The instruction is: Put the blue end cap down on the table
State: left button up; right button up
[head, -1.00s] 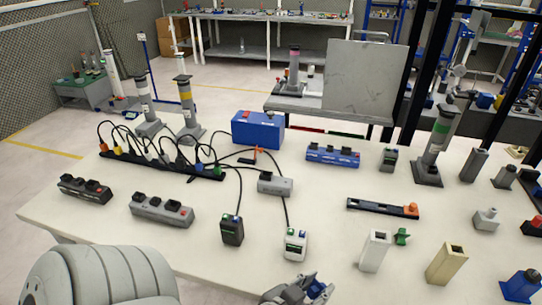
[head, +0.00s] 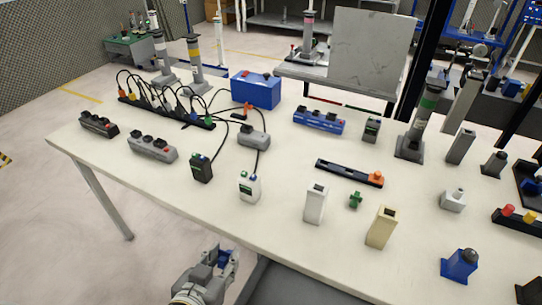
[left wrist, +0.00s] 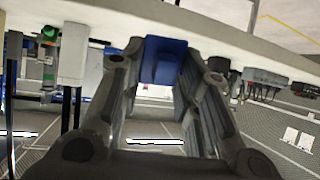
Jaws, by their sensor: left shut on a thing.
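The blue end cap (left wrist: 163,58) is between the fingers of my left gripper (left wrist: 165,75), seen in the left wrist view. In the head view my left gripper (head: 226,262) is shut on the cap (head: 224,257), which is partly hidden by the fingers. Gripper and cap are off the near edge of the white table (head: 285,225), in front of it, with floor behind them in the picture. My right gripper is not in view.
Near the front edge stand a black box (head: 201,168), a white-and-green box (head: 250,187), a white block (head: 315,204), a green piece (head: 355,200) and a beige block (head: 381,227). Bare tabletop shows along the front edge.

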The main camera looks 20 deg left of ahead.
aim_at(411, 233)
jog(key=l, duration=0.4)
jog(key=k+l+u, duration=0.1)
jog(key=l, duration=0.3)
jog(key=k+l, duration=0.15)
jog(key=l, duration=0.25)
jog(key=l+u, duration=0.1)
jog(key=l, duration=0.25)
jog(key=k+l+u, duration=0.1)
jog(key=l, duration=0.3)
jog(key=i+l, duration=0.15)
jog(key=l, duration=0.2)
jog(key=i+l, duration=0.1)
jog(key=l, duration=0.2)
